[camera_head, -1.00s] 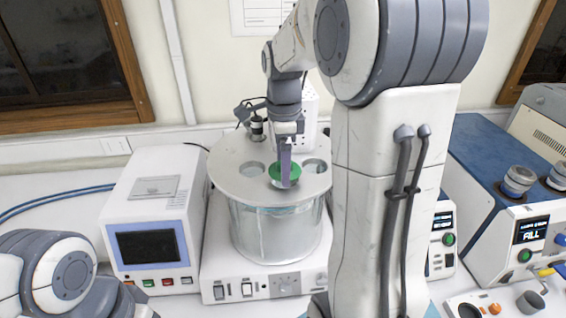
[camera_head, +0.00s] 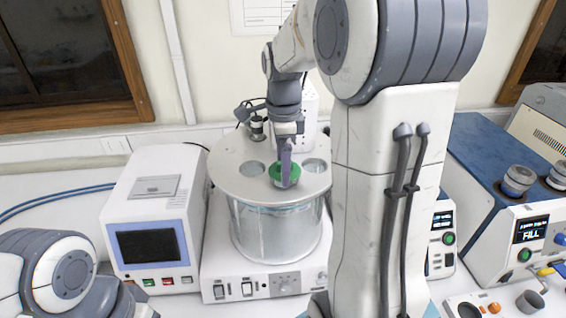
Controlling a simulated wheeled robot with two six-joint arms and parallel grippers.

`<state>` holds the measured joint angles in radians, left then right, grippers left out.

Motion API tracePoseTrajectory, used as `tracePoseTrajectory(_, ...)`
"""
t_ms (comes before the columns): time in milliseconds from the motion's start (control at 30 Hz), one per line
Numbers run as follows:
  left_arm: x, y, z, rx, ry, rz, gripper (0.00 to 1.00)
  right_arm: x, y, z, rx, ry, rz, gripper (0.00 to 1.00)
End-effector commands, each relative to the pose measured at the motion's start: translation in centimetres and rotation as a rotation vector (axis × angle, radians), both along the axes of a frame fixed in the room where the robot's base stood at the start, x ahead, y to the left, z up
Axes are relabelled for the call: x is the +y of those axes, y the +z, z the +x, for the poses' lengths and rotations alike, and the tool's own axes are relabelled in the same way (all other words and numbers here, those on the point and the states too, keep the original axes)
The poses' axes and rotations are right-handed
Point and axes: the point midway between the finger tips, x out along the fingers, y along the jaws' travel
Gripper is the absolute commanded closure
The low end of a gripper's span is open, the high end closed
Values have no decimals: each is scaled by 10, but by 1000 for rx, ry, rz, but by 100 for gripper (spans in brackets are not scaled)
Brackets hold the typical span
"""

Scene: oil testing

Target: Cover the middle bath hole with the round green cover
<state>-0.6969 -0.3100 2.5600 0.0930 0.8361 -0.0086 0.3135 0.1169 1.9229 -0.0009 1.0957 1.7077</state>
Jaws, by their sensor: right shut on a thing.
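The round green cover (camera_head: 277,174) lies at the front middle of the bath's grey round lid (camera_head: 232,184), where the middle hole is hidden under it. Whether it sits flush or slightly above the lid I cannot tell. My right gripper (camera_head: 287,183) points down and is shut on the cover, its finger crossing the cover's middle. A hole (camera_head: 251,168) shows to the left of the cover and another (camera_head: 314,166) to the right. My left arm shows at the lower left, but its gripper is not in view.
The bath's glass vessel (camera_head: 272,236) stands on a white base with switches. A white box with a dark screen (camera_head: 148,246) is at left. A blue-topped machine (camera_head: 480,168) with metal jars is at right. A small black fitting (camera_head: 257,128) stands at the lid's back.

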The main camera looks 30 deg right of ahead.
Motion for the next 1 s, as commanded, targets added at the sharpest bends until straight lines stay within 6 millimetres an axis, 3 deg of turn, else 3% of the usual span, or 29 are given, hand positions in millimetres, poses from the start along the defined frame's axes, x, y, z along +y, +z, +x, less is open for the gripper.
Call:
tracePoseTrajectory(667,0,-11,0,0,0,0,50,0,-15,0,1,0,0,63)
tracePoseTrajectory(1000,0,-3,0,0,0,0,50,0,-7,0,1,0,0,63)
